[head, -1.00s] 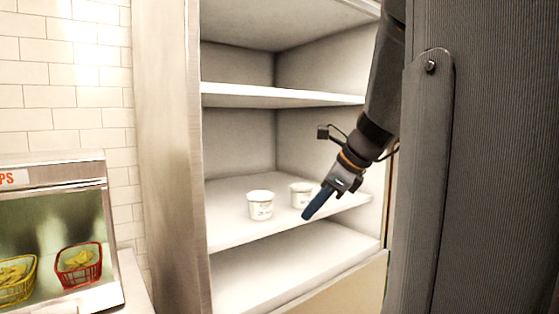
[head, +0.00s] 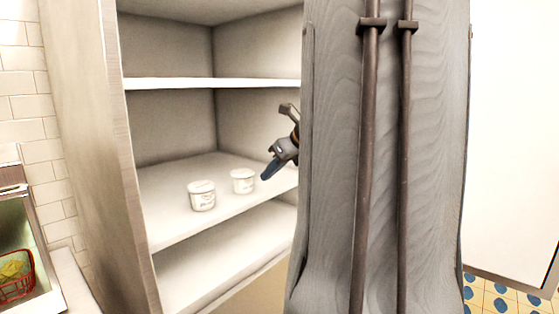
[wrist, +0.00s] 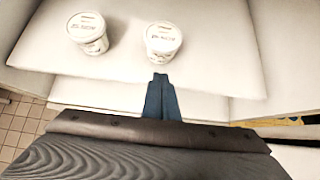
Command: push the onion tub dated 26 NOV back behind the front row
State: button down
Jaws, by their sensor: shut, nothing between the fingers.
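Two white lidded tubs stand upright on the middle shelf of an open cabinet. The left tub (head: 201,196) is nearer the shelf's front edge in the head view, and the right tub (head: 243,181) is a little beyond it. Both carry dark print too small to read, so I cannot tell which is dated 26 NOV. My gripper (head: 267,172) is shut and empty, its blue fingers just right of the right tub. In the wrist view the fingertips (wrist: 160,77) point at the right tub (wrist: 163,40), close in front; the left tub (wrist: 88,32) is off to the left.
The middle shelf (head: 175,229) is bare behind the tubs. Another shelf (head: 212,84) runs above and a bare one (head: 215,263) below. The cabinet's side wall (head: 95,160) stands at left. A red basket (head: 20,276) is at the far left.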

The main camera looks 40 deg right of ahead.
aim_at(251, 179)
jog(key=shift+w+a+f+p, duration=0.15)
jog(key=shift+w+p, duration=0.25)
jog(key=shift+w, duration=0.65)
jog(key=shift+w+a+p, duration=0.1)
jog(key=shift+w+p, duration=0.25)
jog(key=shift+w, duration=0.7)
